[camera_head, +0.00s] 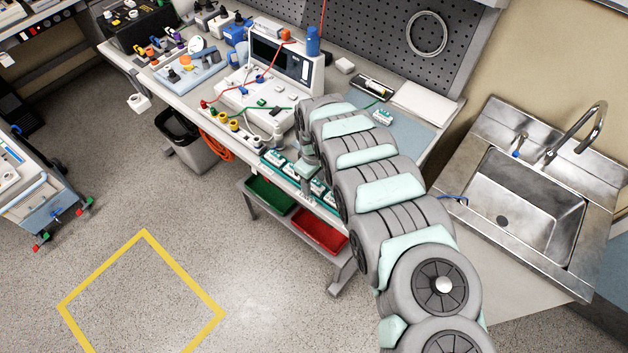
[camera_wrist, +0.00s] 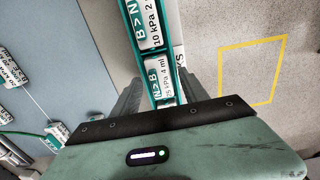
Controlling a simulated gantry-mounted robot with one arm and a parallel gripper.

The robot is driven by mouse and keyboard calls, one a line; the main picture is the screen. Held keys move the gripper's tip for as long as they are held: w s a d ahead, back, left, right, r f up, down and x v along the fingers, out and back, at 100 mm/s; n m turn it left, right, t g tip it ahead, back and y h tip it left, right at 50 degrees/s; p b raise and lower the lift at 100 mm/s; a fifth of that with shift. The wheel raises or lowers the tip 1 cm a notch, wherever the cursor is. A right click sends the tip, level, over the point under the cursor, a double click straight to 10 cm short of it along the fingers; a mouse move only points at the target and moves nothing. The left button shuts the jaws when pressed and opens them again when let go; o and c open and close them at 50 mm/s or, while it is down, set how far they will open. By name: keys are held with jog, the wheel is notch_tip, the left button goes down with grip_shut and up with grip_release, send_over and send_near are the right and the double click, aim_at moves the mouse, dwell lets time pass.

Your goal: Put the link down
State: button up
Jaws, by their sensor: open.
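A white link with teal edges, labelled "N > B ... kPa 4 ml" (camera_wrist: 164,82), lies between my fingers in the wrist view, its near end hidden by my gripper body. My gripper (camera_wrist: 166,98) is open, with a grey finger on either side of this link. A second link, labelled "B > N 10 kPa 2" (camera_wrist: 150,28), lies just beyond in the same row. In the head view my gripper (camera_head: 306,172) points down at the bench's front edge, over a row of teal and white links (camera_head: 273,157). Whether the fingers touch the link cannot be told.
More links lie on the blue mat (camera_wrist: 105,65), one (camera_head: 382,117) in the head view. A pump console (camera_head: 283,62) with cables stands behind. Green (camera_head: 268,196) and red (camera_head: 318,232) bins sit below the bench. A sink (camera_head: 525,205) is at right.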

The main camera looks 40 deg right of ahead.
aim_at(313, 185)
notch_tip(313, 185, up, 12)
jog(key=p, duration=0.2)
jog(key=shift+r, duration=0.15)
jog(key=shift+w, duration=0.1)
